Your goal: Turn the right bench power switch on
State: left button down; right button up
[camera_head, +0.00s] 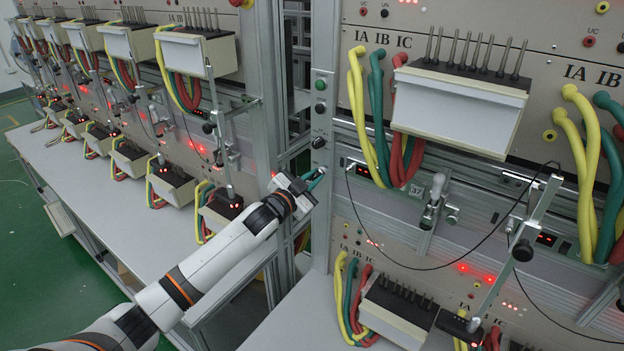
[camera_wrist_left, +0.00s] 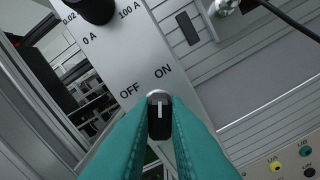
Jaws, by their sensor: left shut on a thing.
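The right bench power switch (camera_wrist_left: 158,120) is a dark round knob with a silver rim and a white line, on a grey panel with OFF and ON labels. The line points up in the left wrist view, roughly toward ON. My left gripper (camera_wrist_left: 158,125) has its teal fingers closed on both sides of the knob. In the head view my left gripper (camera_head: 315,181) reaches the narrow panel column (camera_head: 322,110) from the left and hides the switch. My right gripper is not in view.
A black dial (camera_wrist_left: 92,8) marked 0 A to 100 A sits above the switch. Meters (camera_head: 455,105) with colored cables hang on the right bench. A thin black cable and a metal clamp arm (camera_head: 520,240) stand at right. The left bench top (camera_head: 100,185) is largely clear.

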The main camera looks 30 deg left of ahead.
pick_arm(q)
jog(key=c, duration=1.4)
grip_release()
jog(key=shift+c, duration=0.2)
jog(key=s+a+b, duration=0.1)
jog(key=s+b, duration=0.1)
jog(key=s, duration=1)
jog(key=shift+a, duration=0.35)
